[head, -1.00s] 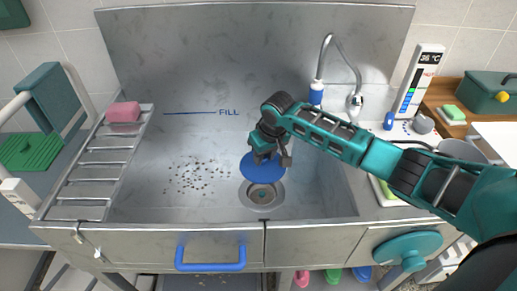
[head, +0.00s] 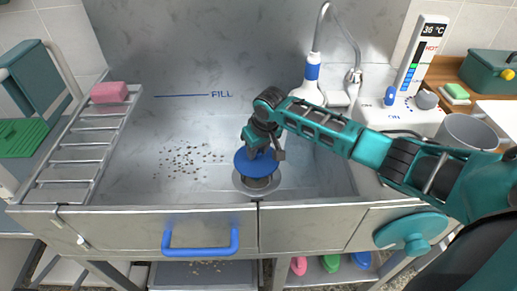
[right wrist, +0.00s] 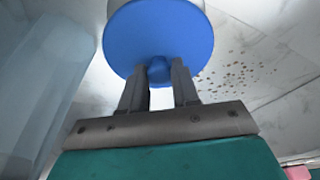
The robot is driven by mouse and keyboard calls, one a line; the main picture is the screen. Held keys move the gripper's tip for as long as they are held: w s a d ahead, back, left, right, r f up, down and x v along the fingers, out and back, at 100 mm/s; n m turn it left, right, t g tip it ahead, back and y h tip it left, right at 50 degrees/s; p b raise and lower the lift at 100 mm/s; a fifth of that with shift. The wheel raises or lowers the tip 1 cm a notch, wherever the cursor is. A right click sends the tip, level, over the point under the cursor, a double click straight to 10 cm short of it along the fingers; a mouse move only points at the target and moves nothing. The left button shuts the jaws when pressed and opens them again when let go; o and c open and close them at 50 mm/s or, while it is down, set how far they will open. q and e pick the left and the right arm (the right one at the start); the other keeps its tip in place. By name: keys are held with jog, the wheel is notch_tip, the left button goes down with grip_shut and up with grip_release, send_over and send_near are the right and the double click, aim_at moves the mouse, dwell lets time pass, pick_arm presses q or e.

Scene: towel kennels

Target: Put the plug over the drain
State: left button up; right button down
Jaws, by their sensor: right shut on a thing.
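The plug (head: 244,166) is a blue disc with a small knob. My right gripper (head: 265,152) is shut on this knob, as the right wrist view shows, with the knob between the fingertips (right wrist: 158,74) and the disc (right wrist: 165,35) beyond them. The drain (head: 240,184) is a round metal fitting in the sink floor. In the head view the plug overlaps the back and middle of the drain, and the drain's front rim shows below it. I cannot tell whether the plug touches the drain. My left gripper is not in view.
The steel sink (head: 125,180) has dark specks (head: 190,158) left of the drain. The sink's left middle is free.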

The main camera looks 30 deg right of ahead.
aim_at(259, 160)
notch_tip(259, 160, down, 2)
jog(key=shift+f+b, duration=0.25)
jog(key=shift+b, duration=0.85)
jog(key=shift+f, duration=0.25)
jog(key=shift+s+d+f, duration=0.1)
jog(key=shift+f, duration=0.55)
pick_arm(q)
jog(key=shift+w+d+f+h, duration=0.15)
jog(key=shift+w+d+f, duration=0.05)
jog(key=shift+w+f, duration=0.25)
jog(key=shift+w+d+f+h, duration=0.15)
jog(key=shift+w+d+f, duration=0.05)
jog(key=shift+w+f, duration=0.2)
pick_arm(e)
jog(key=shift+f, duration=0.95)
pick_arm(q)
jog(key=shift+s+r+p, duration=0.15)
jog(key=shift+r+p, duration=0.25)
pick_arm(e)
jog(key=shift+f, duration=0.35)
jog(key=c, duration=0.8)
grip_release()
jog(key=shift+o, duration=0.2)
